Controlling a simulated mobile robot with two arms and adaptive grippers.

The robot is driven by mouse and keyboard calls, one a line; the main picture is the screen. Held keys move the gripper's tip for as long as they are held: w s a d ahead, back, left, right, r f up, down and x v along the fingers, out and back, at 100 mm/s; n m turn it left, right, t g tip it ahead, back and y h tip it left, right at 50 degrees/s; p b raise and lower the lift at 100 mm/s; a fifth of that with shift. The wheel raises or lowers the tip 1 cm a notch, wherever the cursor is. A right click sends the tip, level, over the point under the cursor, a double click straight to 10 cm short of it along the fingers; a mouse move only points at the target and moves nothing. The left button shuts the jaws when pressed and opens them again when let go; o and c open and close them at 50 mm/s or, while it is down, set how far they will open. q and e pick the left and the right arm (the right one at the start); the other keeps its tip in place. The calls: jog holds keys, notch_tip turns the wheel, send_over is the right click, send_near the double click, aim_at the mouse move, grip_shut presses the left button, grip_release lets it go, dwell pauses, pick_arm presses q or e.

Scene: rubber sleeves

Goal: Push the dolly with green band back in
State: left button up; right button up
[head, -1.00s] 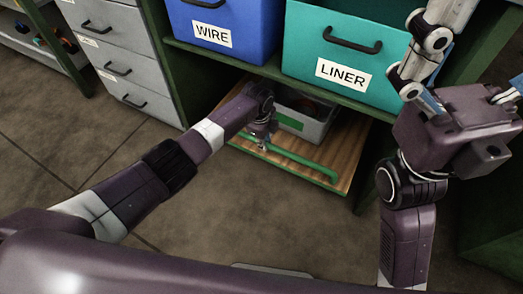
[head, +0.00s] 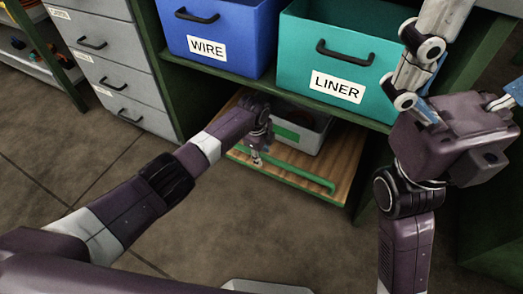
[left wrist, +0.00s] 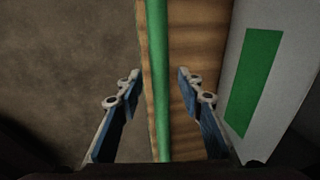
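The dolly (head: 335,199) is a low wooden board with a green bar (head: 300,176) along its front edge. It sits partly under the shelf, its front sticking out. A grey bin (head: 309,141) with a green band (head: 286,131) stands on it. My left gripper (head: 257,157) is at the bar, left of the bin. In the left wrist view its fingers (left wrist: 160,76) are open, one on each side of the green bar (left wrist: 159,100), with gaps visible. My right gripper (head: 464,78) is raised at the upper right, fingers spread and empty, partly cut off by the frame.
A blue WIRE bin (head: 225,27) and a teal LINER bin (head: 337,60) stand on the green shelf above the dolly. Grey drawers (head: 104,58) are at the left. The floor (head: 240,225) in front is clear. My right arm is close to the shelf's right side.

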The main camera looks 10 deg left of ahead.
pick_arm(q)
notch_tip(320, 180, up, 12)
jog(key=s, duration=0.2)
jog(key=shift+a+f, duration=0.15)
jog(key=shift+a, duration=0.25)
jog(key=shift+s, duration=0.15)
